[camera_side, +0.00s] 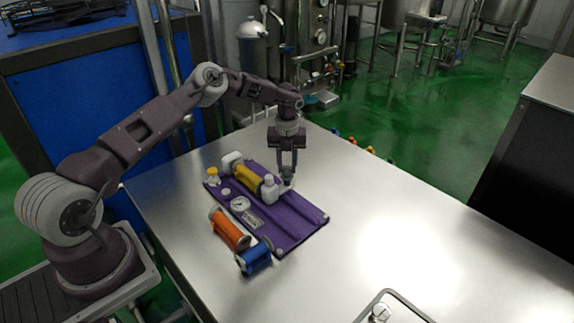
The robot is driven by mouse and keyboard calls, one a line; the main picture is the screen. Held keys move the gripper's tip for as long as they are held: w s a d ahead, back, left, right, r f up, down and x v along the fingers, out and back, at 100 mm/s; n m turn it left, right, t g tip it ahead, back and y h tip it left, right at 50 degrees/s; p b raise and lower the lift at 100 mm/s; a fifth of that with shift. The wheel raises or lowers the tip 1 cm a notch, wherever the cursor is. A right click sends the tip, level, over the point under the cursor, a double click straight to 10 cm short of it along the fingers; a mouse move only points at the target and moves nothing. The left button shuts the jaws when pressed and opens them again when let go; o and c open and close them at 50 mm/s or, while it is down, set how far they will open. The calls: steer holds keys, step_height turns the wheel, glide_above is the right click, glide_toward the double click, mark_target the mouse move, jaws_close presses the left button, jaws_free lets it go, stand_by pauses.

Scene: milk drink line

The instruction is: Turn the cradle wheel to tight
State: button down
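A purple board (305,218) lies on the steel table. A cradle on it bears a yellow cylinder (248,178) between a white end piece (231,161) and a white bottle-like part (270,188). A small dark knob (287,177), which looks like the cradle wheel, sits at the cradle's right end. My gripper (288,174) points straight down, its fingertips on either side of this knob. Whether the fingers touch it is too small to tell. The wheel's marks cannot be read.
A round gauge (239,204), a label plate and a yellow-capped piece (212,174) are on the board's left part. An orange cylinder (230,229) and a blue cylinder (255,259) lie at its front edge.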

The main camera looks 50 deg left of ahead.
stand_by(0.3)
steer(key=m, duration=0.7)
steer(key=shift+m, duration=0.3)
steer(key=m, duration=0.3)
steer(key=shift+m, duration=0.3)
steer(key=m, duration=0.3)
steer(key=shift+m, duration=0.4)
steer(key=m, duration=0.4)
steer(key=shift+r+m, duration=0.1)
steer(key=shift+m, duration=2.3)
